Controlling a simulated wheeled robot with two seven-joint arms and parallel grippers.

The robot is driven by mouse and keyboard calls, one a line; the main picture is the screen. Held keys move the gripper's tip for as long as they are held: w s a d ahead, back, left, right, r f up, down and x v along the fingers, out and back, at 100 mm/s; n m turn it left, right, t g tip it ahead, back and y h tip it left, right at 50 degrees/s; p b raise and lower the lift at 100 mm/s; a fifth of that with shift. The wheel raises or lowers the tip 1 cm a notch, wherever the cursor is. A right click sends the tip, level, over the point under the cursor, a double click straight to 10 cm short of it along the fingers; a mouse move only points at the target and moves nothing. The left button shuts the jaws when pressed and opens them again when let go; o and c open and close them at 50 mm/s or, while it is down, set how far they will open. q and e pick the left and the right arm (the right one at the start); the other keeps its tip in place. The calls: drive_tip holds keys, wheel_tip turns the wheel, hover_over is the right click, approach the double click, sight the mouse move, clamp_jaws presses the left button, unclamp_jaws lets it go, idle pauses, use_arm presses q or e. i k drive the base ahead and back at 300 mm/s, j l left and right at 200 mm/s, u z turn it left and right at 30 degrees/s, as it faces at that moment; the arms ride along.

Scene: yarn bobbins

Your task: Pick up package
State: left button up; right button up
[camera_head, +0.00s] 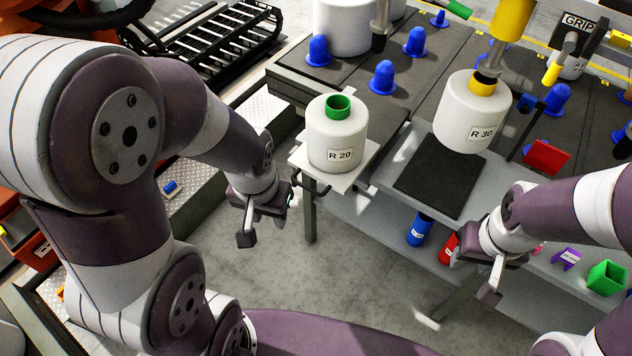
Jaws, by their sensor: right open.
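A white yarn package labelled R 20 (336,140), with a green core, stands upright on a small light plate (304,157) at the end of the bench. A second white package labelled R 30 (462,112), with a yellow core, is further right behind a dark mat; a grey rod under a yellow cylinder (511,18) reaches its core. My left gripper (264,222) is open and empty, lower left of R 20 and apart from it. My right gripper (474,276) is open and empty, in front of the bench and below R 30.
Blue pegs (383,78) stand on the dark bench top. The dark mat (441,174) is bare. Blue (420,229) and red cylinders sit on the lower shelf, with a green box (606,278) further right. The floor (330,290) between my grippers is clear.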

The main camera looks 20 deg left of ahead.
sight(337, 122)
drive_tip(key=u, duration=0.65)
drive_tip(key=l+u, duration=0.15)
drive_tip(key=u, duration=1.2)
drive_tip(key=l+u, duration=0.15)
drive_tip(key=u, duration=1.2)
drive_tip(key=l+u, duration=0.1)
drive_tip(key=u, duration=0.55)
drive_tip(key=k+u, duration=0.1)
drive_tip(key=u, duration=1.25)
drive_tip(key=z, duration=4.7)
drive_tip(key=i+j+z, duration=0.2)
drive_tip(key=z, duration=0.25)
drive_tip(key=i+j+z, duration=0.15)
drive_tip(key=j+z, duration=0.25)
drive_tip(key=i+j+z, duration=0.1)
drive_tip(key=j+z, duration=0.8)
